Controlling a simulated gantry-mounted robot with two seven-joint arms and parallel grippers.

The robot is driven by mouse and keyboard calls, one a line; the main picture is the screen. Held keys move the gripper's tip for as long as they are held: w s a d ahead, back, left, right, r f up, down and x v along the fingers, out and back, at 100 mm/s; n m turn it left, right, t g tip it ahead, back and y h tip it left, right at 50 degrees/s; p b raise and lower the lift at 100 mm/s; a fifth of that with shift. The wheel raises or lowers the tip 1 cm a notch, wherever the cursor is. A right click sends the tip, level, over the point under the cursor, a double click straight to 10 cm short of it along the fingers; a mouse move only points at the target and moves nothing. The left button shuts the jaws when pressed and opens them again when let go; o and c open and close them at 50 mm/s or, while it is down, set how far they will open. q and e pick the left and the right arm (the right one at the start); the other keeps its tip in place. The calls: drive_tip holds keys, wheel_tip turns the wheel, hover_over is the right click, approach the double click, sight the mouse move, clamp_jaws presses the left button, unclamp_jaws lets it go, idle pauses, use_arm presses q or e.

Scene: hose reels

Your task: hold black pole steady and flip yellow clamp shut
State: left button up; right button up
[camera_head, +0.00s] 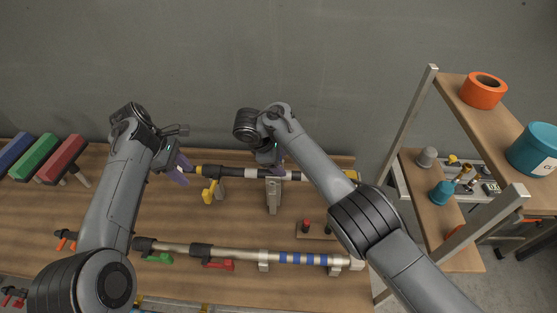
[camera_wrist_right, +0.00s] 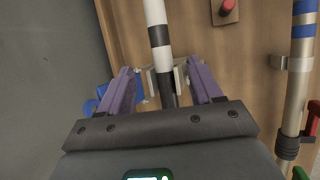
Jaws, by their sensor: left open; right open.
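The black pole (camera_head: 230,171) with white bands lies across the upper part of the wooden table, on a grey bracket (camera_head: 273,195). The yellow clamp (camera_head: 209,191) is near its left end and its lever hangs down from the pole. My left gripper (camera_head: 182,170) is open, just left of the clamp at the pole's left end. My right gripper (camera_head: 277,163) is open over the pole near the bracket. In the right wrist view the pole (camera_wrist_right: 160,40) runs between the two purple fingers of the right gripper (camera_wrist_right: 162,92), with gaps on both sides.
A silver pole (camera_head: 225,251) with a green lever (camera_head: 159,258), a red lever (camera_head: 220,265) and blue bands lies nearer the front. Blue, green and red blocks (camera_head: 62,158) stand at left. A wooden shelf (camera_head: 432,195) with an orange roll (camera_head: 484,91) stands at right.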

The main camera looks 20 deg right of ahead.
sight(292, 174)
drive_tip(key=x, duration=1)
drive_tip(key=shift+d+f, duration=0.1)
drive_tip(key=shift+f, duration=0.05)
